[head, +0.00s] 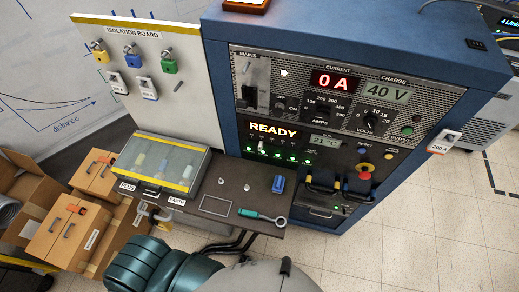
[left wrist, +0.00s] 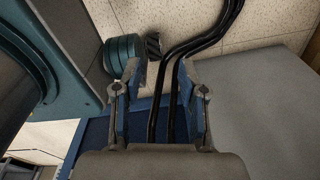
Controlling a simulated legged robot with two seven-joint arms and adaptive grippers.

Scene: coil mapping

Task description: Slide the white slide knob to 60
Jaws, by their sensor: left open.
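The white slide knob (head: 261,146) appears small on the dark control panel of the blue cabinet, just below the lit "READY" display (head: 273,129). A row of green lights (head: 291,157) runs beside it. The scale numbers there are too small to read. My left gripper (left wrist: 160,78) is open in the left wrist view, with black cables showing between its fingers. It is not visible in the head view, where only part of my teal arm shows at the bottom. No contact with the knob is seen. My right gripper is in neither view.
A dark shelf (head: 222,188) juts out below the panel, bearing a clear-lidded box (head: 165,163), a blue piece (head: 278,184) and a teal-handled wrench (head: 262,217). A white isolation board (head: 170,95) stands left. Cardboard boxes (head: 60,232) lie lower left. Open floor lies right.

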